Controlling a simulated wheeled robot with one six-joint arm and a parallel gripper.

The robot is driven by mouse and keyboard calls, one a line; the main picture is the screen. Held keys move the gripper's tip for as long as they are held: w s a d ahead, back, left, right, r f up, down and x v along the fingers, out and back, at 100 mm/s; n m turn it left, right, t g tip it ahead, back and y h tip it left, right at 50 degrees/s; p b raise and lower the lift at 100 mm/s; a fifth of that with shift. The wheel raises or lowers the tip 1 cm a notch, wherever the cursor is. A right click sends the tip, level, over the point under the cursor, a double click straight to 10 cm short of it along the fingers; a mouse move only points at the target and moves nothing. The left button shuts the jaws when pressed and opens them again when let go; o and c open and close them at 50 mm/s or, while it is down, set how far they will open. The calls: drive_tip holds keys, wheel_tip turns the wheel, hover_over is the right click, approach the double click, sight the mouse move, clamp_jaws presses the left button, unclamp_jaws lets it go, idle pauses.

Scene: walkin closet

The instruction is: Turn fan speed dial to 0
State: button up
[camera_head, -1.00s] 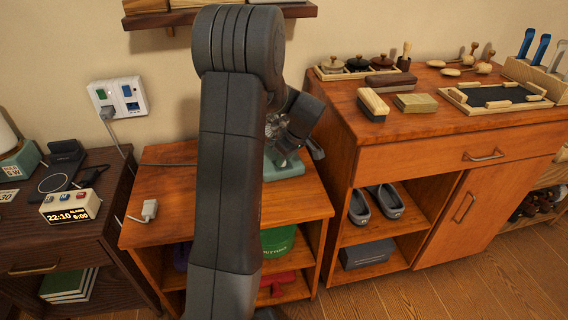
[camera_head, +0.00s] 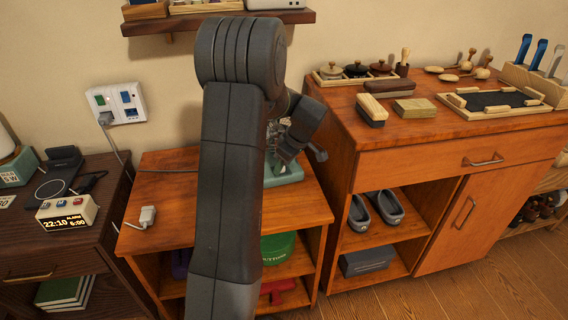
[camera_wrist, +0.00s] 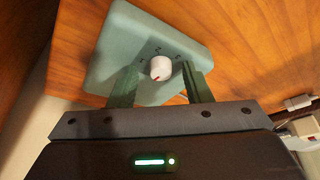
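The fan's pale teal base (camera_wrist: 118,45) fills the upper middle of the wrist view. It carries a white round speed dial (camera_wrist: 161,67) with a red mark on its lower edge and small dark markings around it, too small to read. My gripper (camera_wrist: 160,70) is open, with one finger on each side of the dial and visible gaps between. Whether it is level with the dial is unclear. In the head view the base (camera_head: 290,175) stands on the small wooden cabinet (camera_head: 165,190); my arm hides most of the fan, and the dial cannot be seen there.
A larger dresser (camera_head: 390,150) stands close to the right. A shelf (camera_head: 220,18) juts out above. An alarm clock (camera_head: 67,213) sits on the left table.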

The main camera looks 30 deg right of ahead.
drive_tip(key=p+v, duration=0.2)
drive_tip(key=v, duration=1.1)
drive_tip(key=shift+s+r+p, duration=0.2)
drive_tip(key=shift+r+p, duration=0.1)
drive_tip(key=shift+p, duration=0.1)
drive_tip(key=shift+d, duration=0.1)
drive_tip(key=a+m+h+p, duration=0.45)
drive_tip(key=a+m, duration=0.25)
drive_tip(key=m, duration=0.6)
drive_tip(key=shift+h, duration=0.25)
drive_tip(key=b+x, duration=0.3)
drive_tip(key=x, duration=1.1)
drive_tip(key=shift+w, duration=0.1)
